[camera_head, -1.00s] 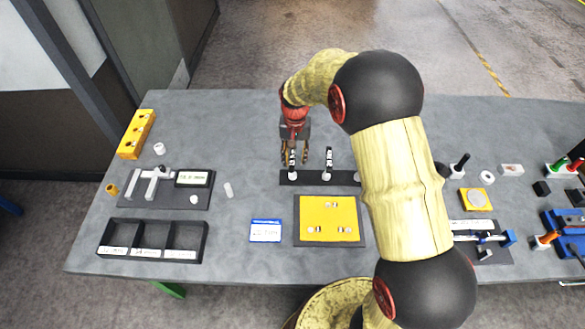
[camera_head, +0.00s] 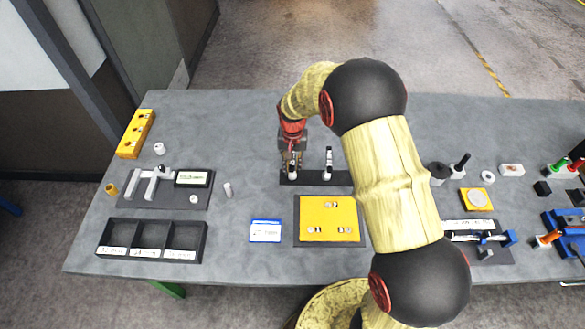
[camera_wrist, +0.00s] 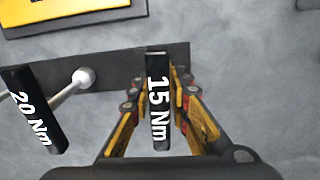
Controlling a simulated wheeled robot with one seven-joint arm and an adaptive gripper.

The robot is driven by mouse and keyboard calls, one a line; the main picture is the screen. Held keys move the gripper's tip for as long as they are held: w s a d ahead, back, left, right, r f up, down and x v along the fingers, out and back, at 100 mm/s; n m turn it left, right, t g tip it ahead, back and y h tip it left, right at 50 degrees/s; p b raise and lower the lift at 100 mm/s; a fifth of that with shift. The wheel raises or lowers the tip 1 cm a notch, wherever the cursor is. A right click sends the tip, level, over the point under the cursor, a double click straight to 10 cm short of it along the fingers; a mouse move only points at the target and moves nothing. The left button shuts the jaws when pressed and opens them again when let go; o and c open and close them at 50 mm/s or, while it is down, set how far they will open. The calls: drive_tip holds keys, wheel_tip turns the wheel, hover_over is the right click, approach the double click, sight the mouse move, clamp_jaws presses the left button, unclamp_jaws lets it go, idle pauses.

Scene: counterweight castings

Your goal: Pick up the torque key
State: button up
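The key marked "15 Nm" (camera_wrist: 158,100) is at the left of the rack in the head view, partly hidden by my gripper (camera_head: 292,163). The key marked "20 Nm" (camera_head: 328,160) stands to its right; it is at the left in the wrist view (camera_wrist: 33,110). My gripper points down, with one yellow finger on each side of the 15 Nm key. The fingers look open around it; the key hides part of the tips, so contact is unclear.
A yellow plate (camera_head: 330,220) on a dark base and a blue-white card (camera_head: 265,230) lie in front of the rack. A black three-compartment tray (camera_head: 101,238) is at the front left. My arm covers the table right of the rack. Table behind the rack is clear.

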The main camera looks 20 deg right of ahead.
clamp_jaws()
drive_tip(key=shift+r, duration=0.1)
idle(0.5)
